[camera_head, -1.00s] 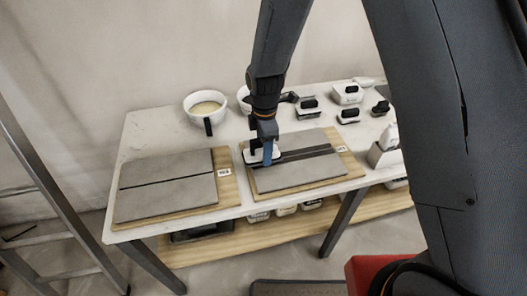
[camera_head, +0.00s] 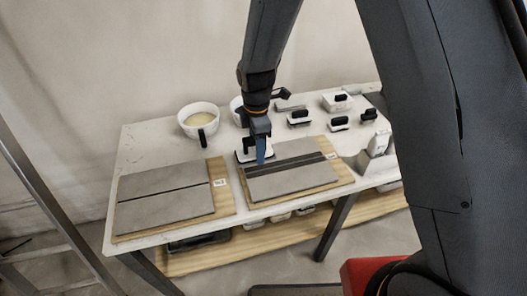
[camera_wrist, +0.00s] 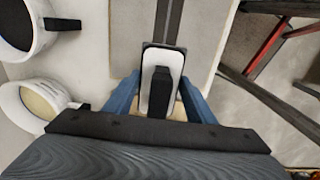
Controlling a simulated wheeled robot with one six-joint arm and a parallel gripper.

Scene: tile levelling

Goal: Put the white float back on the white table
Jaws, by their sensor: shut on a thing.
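My gripper (camera_head: 262,150) is shut on the white float (camera_head: 243,157), which has a white body and a black handle. In the head view the float is at the back left corner of the right grey tile (camera_head: 290,178), partly hidden by the fingers. In the wrist view the float (camera_wrist: 147,92) sits between the blue fingers, with the tile's dark strip beyond it. I cannot tell whether it touches anything below. The white table (camera_head: 140,150) bears the tile boards and tools.
A left board with a grey tile (camera_head: 165,198) lies on the table. Two white buckets, one clear (camera_head: 198,120), stand behind. Several black-handled tools, including a white one (camera_head: 337,102), lie at the back right. A ladder leans at far left.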

